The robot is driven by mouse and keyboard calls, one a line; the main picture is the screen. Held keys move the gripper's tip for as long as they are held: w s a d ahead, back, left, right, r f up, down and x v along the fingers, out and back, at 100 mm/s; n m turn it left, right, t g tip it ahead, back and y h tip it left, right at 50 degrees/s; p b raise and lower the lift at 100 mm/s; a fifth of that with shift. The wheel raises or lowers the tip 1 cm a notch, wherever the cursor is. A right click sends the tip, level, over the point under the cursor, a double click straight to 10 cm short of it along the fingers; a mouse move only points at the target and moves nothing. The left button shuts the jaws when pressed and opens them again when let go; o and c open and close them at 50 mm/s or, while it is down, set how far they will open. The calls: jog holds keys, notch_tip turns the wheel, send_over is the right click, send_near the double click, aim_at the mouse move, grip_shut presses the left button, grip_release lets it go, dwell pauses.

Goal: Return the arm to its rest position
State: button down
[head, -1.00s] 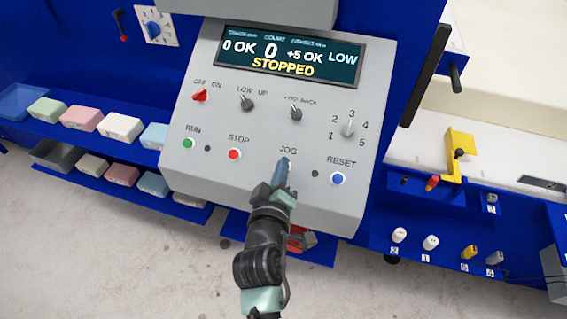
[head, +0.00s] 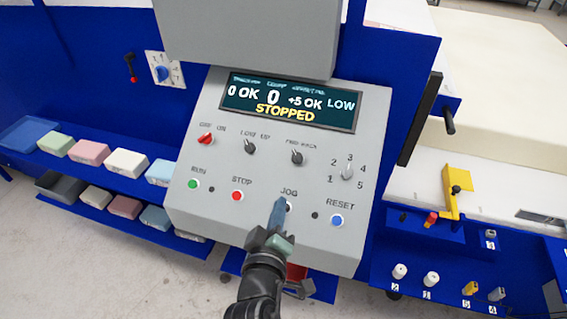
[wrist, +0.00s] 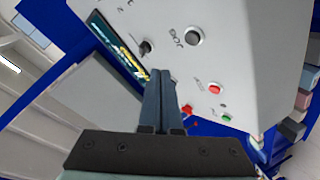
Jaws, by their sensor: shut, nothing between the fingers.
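My gripper (head: 279,210) is in front of the grey control panel (head: 225,215), its fingertips over the area just below the JOG label in the head view. In the wrist view my gripper (wrist: 162,75) has its two blue-grey fingers together, with nothing between them. The JOG button (wrist: 193,36) shows clear of the fingertips there; in the head view it is partly hidden behind them. Whether the tips touch the panel cannot be told. My arm reaches up from the bottom of the head view.
The panel display (head: 290,102) reads STOPPED. Shelves on the left hold several foam blocks (head: 126,162). A yellow bracket (head: 451,195) and a blue shelf with small numbered pieces (head: 431,279) are on the right. A large cream foam block (head: 500,95) lies behind. Grey floor is open at lower left.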

notch_tip(320, 180, up, 24)
jog(key=w+m+t+b, duration=0.2)
jog(key=m+t, duration=0.3)
jog(key=s+r+m+t+y, duration=0.1)
jog(key=s+r+t, duration=0.1)
jog(key=s+r, duration=0.3)
jog(key=s+r+m+t, duration=0.1)
jog(key=s+r, duration=0.3)
jog(key=r, duration=0.7)
jog(key=s+r+m+t+y+b, duration=0.1)
jog(key=s+r+t, duration=0.3)
jog(key=r, duration=0.5)
jog(key=shift+s+y, duration=0.3)
jog(key=shift+s, duration=0.55)
